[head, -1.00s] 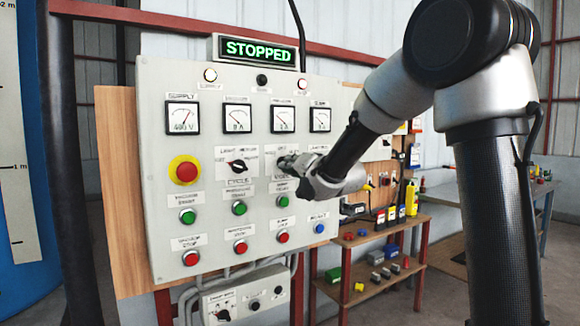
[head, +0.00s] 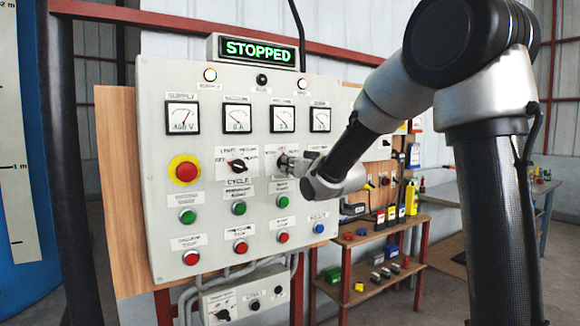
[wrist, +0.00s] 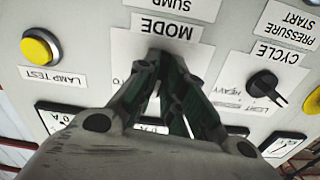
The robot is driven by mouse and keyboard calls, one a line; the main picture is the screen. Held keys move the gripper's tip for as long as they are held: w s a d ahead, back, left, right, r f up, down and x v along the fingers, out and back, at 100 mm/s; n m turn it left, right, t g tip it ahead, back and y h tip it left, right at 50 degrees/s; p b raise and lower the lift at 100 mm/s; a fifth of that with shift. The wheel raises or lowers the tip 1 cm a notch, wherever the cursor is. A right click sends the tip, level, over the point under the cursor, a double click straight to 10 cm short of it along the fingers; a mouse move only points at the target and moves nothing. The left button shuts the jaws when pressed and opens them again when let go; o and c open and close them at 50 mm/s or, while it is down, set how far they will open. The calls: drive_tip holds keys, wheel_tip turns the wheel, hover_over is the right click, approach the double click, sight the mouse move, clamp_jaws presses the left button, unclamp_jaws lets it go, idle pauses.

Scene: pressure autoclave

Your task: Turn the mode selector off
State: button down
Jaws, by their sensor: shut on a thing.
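The mode selector is a dark knob (wrist: 158,54) on a white plate labelled MODE, which shows upside down in the wrist view. In the head view its plate (head: 282,151) is in the middle of the grey control panel, right of the cycle selector. My gripper (wrist: 160,72) reaches the panel there with its fingers closed around the knob, and it also shows in the head view (head: 285,161). The fingers hide most of the knob, so I cannot tell which position it points to.
The cycle selector (head: 237,166) is just left of the mode selector. A red emergency button (head: 187,171) on yellow and several green, red and blue buttons surround them. A sign (head: 258,51) above reads STOPPED. A shelf (head: 375,286) with small items stands right of the panel.

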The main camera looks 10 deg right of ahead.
drive_tip(key=shift+n, duration=0.7)
drive_tip(key=c, duration=1.5)
unclamp_jaws()
drive_tip(key=shift+s, duration=0.1)
drive_tip(key=v, duration=1.1)
drive_tip(key=shift+s+d, duration=0.15)
drive_tip(key=shift+s, duration=0.2)
